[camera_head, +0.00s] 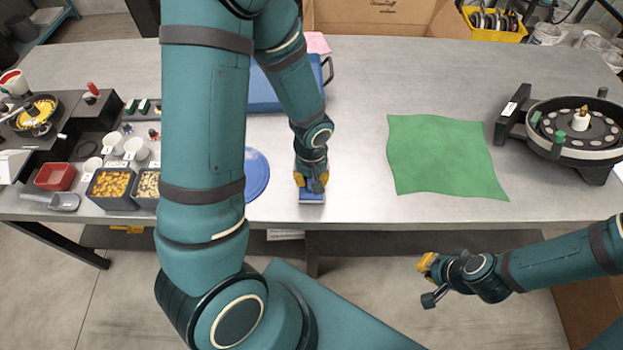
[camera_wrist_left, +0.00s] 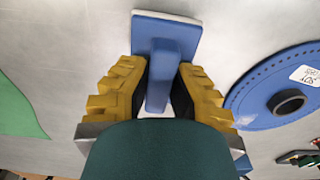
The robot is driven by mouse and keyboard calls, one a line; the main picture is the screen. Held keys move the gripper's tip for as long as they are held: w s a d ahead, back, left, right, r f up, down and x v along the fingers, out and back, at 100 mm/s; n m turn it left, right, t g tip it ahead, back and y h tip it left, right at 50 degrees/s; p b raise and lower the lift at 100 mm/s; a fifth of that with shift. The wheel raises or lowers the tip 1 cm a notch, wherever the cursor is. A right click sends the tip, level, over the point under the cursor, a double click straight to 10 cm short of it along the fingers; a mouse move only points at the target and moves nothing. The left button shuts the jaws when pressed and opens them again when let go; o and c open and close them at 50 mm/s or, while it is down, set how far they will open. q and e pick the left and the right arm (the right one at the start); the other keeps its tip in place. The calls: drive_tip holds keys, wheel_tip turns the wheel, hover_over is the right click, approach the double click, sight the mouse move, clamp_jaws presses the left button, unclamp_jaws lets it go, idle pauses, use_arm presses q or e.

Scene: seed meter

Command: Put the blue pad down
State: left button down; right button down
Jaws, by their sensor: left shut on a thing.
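My left gripper (camera_head: 311,184) is shut on the handle of the blue pad (camera_head: 312,197), near the front edge of the table. In the left wrist view the pad (camera_wrist_left: 180,32) is a flat blue plate with a pale rim, and its upright grip sits between the yellow fingers (camera_wrist_left: 158,85). The pad is at or very close to the grey tabletop; I cannot tell whether it touches. My right gripper (camera_head: 429,281) is in front of the table, low and empty, with its fingers apart.
A blue disc (camera_head: 257,175) lies just left of the pad, partly behind my arm; it also shows in the left wrist view (camera_wrist_left: 262,88). A green cloth (camera_head: 440,155) lies to the right, and a round seed meter (camera_head: 570,130) stands beyond it. Bare table separates pad and cloth.

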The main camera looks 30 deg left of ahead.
use_arm(q)
drive_tip(key=shift+w+f, duration=0.1)
drive_tip(key=shift+f, duration=0.2)
drive_tip(key=shift+f, duration=0.1)
drive_tip(key=c, duration=1)
unclamp_jaws()
